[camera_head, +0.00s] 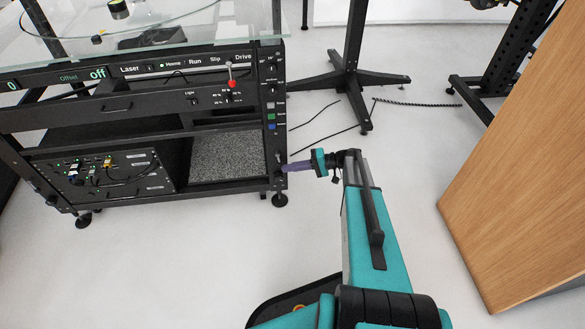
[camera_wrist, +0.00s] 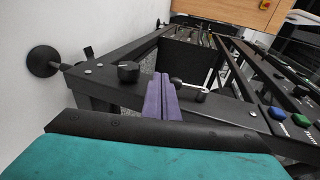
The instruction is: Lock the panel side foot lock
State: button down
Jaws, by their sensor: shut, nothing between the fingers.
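The panel-side end of the black turntable frame carries a round black foot (camera_head: 279,200) at its lower corner. The same foot (camera_wrist: 42,61) is at the left in the wrist view, with a small black tab (camera_wrist: 88,51) beside its stem. Whether this tab is the foot lock, and whether it is locked, I cannot tell. My gripper (camera_head: 284,167) has purple fingers, shut and empty, at the frame's lower right post. In the wrist view the fingertips (camera_wrist: 160,78) lie between a black knob (camera_wrist: 128,70) and a silver lever (camera_wrist: 188,88); contact is unclear.
The control panel (camera_head: 185,66) with a red-tipped lever (camera_head: 231,83) is above. Colored buttons (camera_head: 271,116) run down the post. A black stand (camera_head: 355,80) is behind, and a wooden panel (camera_head: 520,170) is at right.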

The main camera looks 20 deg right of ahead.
jog(key=s+d+f+p, duration=0.1)
jog(key=s+d, duration=0.4)
jog(key=d, duration=0.7)
jog(key=shift+d+f+p, duration=0.3)
jog(key=shift+f, duration=0.3)
jog(key=shift+a, duration=0.1)
